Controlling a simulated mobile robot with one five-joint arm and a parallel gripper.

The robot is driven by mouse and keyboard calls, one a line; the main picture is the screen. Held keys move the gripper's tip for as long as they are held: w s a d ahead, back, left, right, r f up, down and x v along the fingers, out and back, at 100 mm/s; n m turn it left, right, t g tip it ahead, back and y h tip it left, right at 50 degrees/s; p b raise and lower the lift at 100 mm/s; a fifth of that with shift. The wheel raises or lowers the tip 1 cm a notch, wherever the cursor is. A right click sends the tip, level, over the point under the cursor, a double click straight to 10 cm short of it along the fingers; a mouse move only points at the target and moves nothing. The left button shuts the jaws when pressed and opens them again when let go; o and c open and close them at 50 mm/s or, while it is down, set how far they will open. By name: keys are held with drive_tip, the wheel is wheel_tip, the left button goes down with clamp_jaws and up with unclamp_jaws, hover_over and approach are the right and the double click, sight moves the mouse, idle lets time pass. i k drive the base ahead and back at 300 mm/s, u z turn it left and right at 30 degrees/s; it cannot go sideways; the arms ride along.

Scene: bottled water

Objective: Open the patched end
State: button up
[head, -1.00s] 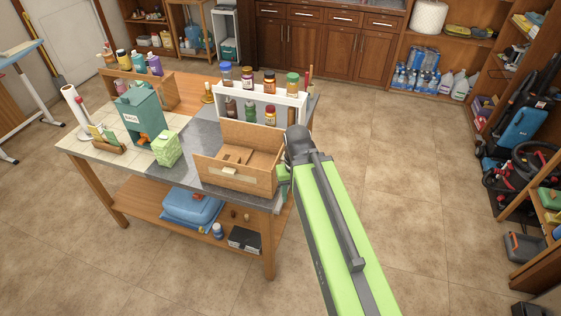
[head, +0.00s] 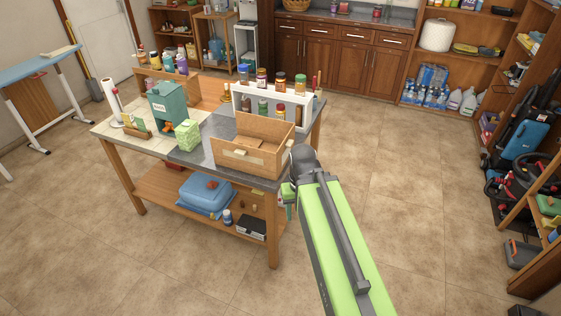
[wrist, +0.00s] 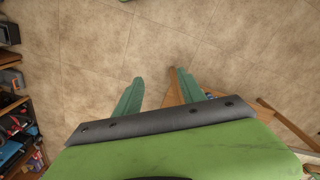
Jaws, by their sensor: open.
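A brown open-topped box (head: 279,131) stands near the front right corner of the workbench. A small pale patch (head: 241,152) is on its front end, which faces the open floor. That end stands upright, and a flap or panel shows inside the box. My gripper (head: 289,196) is just right of and below the box, by the bench's corner, partly hidden behind my arm. In the wrist view my gripper (wrist: 159,76) has its two green fingers spread with nothing between them but floor and some wooden bench parts. The box does not show there.
The workbench (head: 200,147) also holds a teal dispenser (head: 170,107), a green carton (head: 187,135) and a white rack (head: 299,110) of bottles behind the box. Its lower shelf holds a blue container (head: 205,192). Floor (head: 400,220) is clear to the right and front.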

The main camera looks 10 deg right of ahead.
sight(282, 153)
drive_tip(key=u, duration=5.8)
drive_tip(key=i, duration=0.15)
drive_tip(key=z, duration=3.2)
drive_tip(key=k, duration=1.1)
drive_tip(key=z, duration=1.3)
drive_tip(key=i, duration=1)
drive_tip(key=u, duration=0.2)
